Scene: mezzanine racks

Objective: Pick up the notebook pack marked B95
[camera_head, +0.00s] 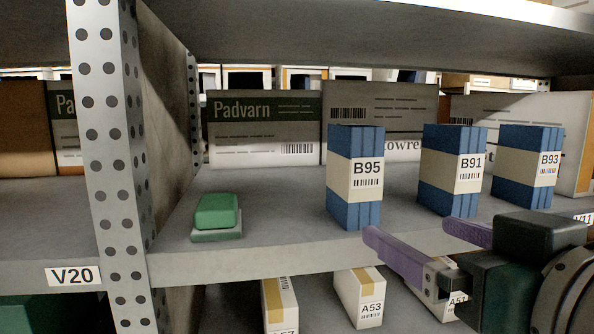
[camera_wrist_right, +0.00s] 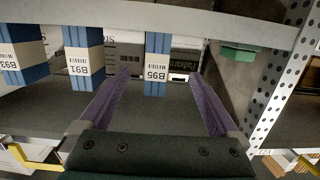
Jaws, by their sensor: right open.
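The notebook pack marked B95 (camera_head: 341,210) is a blue block with a cream label band. It stands upright near the front of the grey shelf in the head view. It also shows in the right wrist view (camera_wrist_right: 157,52), upside down, between and beyond the two fingers. My right gripper (camera_head: 411,237) has purple fingers and is open and empty. It is in front of the shelf edge, to the lower right of B95 in the head view. In the right wrist view the fingers of the right gripper (camera_wrist_right: 160,82) are spread wide. My left gripper is not in view.
Similar blue packs B91 (camera_head: 436,200) and B93 (camera_head: 517,196) stand to the right. A green block (camera_head: 217,212) lies to the left. Padvarn boxes (camera_head: 262,122) stand behind. A perforated post (camera_head: 116,190) is at left. Boxes such as A53 (camera_head: 360,300) are below.

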